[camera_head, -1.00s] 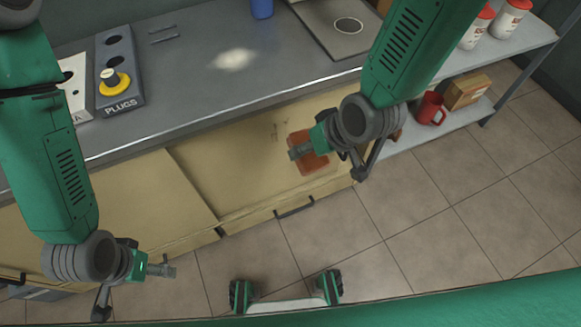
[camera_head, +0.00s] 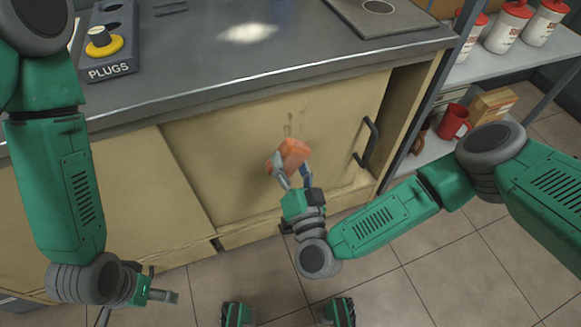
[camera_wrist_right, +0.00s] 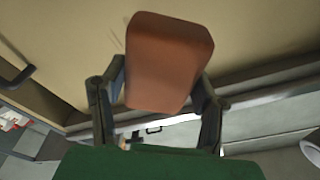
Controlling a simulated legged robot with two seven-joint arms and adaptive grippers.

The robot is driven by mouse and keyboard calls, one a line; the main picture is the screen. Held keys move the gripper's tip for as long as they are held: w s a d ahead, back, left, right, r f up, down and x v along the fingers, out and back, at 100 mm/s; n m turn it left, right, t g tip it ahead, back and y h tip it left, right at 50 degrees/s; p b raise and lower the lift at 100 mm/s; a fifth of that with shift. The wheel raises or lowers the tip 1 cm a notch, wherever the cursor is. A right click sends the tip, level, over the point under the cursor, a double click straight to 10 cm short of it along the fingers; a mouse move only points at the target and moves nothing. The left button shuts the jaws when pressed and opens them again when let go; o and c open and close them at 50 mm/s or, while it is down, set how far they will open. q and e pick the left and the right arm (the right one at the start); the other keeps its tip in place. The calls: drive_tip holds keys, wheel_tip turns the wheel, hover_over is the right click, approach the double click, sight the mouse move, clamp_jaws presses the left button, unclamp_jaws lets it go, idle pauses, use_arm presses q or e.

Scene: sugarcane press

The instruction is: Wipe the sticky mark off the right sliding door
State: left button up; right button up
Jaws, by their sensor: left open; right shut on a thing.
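The right sliding door (camera_head: 225,133) is a tan panel under the grey counter. My right gripper (camera_head: 290,170) is shut on an orange-brown sponge (camera_head: 294,153) in front of the door. The sponge also shows between the fingers in the right wrist view (camera_wrist_right: 167,62); I cannot tell whether it touches the door. A dark streak (camera_wrist_right: 117,40) shows on the panel beside it there. My left gripper (camera_head: 160,285) is open and empty, low at the left, over the floor.
The door has a black handle (camera_head: 368,142) at its right side. The counter (camera_head: 200,55) overhangs above, with a plugs holder (camera_head: 108,68) on it. A shelf at the right holds a red mug (camera_head: 455,121) and several white bottles. Tiled floor lies below.

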sight(278, 128)
drive_tip(key=shift+w+a, duration=0.15)
drive_tip(key=shift+w, duration=0.25)
drive_tip(key=shift+w+f+b, duration=0.1)
drive_tip(key=shift+w+b, duration=0.25)
drive_tip(key=shift+b, duration=0.05)
drive_tip(key=x, duration=0.1)
drive_tip(key=b+x, duration=0.2)
drive_tip(key=x, duration=0.1)
drive_tip(key=shift+a+f, duration=0.15)
drive_tip(key=shift+a, duration=0.05)
drive_tip(key=shift+d, duration=0.3)
drive_tip(key=shift+w+a, duration=0.2)
drive_tip(key=shift+a, duration=0.05)
drive_tip(key=shift+w+a, duration=0.15)
drive_tip(key=shift+w, duration=0.4)
